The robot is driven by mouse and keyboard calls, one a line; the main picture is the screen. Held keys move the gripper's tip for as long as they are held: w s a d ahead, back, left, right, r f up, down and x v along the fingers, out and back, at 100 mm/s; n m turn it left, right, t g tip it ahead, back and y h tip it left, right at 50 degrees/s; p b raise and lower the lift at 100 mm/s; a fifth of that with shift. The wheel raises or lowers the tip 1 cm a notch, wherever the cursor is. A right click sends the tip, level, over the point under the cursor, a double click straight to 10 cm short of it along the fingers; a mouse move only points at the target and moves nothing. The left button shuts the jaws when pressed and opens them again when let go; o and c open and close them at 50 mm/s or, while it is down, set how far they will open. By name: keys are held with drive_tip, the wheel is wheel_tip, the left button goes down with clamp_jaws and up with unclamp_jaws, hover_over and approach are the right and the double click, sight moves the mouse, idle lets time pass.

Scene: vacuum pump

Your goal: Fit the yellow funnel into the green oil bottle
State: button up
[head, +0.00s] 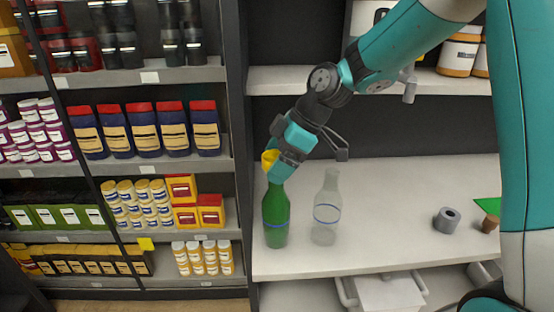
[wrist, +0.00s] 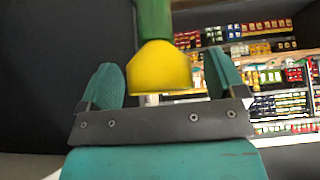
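The green oil bottle (head: 276,215) stands upright near the left end of the white counter, with a blue band round it. The yellow funnel (head: 268,159) is at its top, partly hidden by my gripper (head: 280,167). In the wrist view the funnel (wrist: 160,70) lies between the two teal fingers of my gripper (wrist: 160,62), wide end towards the camera. The green bottle (wrist: 153,20) adjoins its narrow end. The fingers are spread, with a gap visible at the right side of the funnel. The spout is not visible.
A clear bottle (head: 327,210) with a blue band stands close to the right of the green one. A grey ring-shaped part (head: 447,220) and a brown cork-like piece (head: 490,223) lie farther right. The counter (head: 390,195) between is clear. Stocked shelves (head: 150,165) stand at the left.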

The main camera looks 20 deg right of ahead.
drive_tip(key=shift+r, duration=0.1)
drive_tip(key=v, duration=1.7)
drive_tip(key=shift+d, duration=0.1)
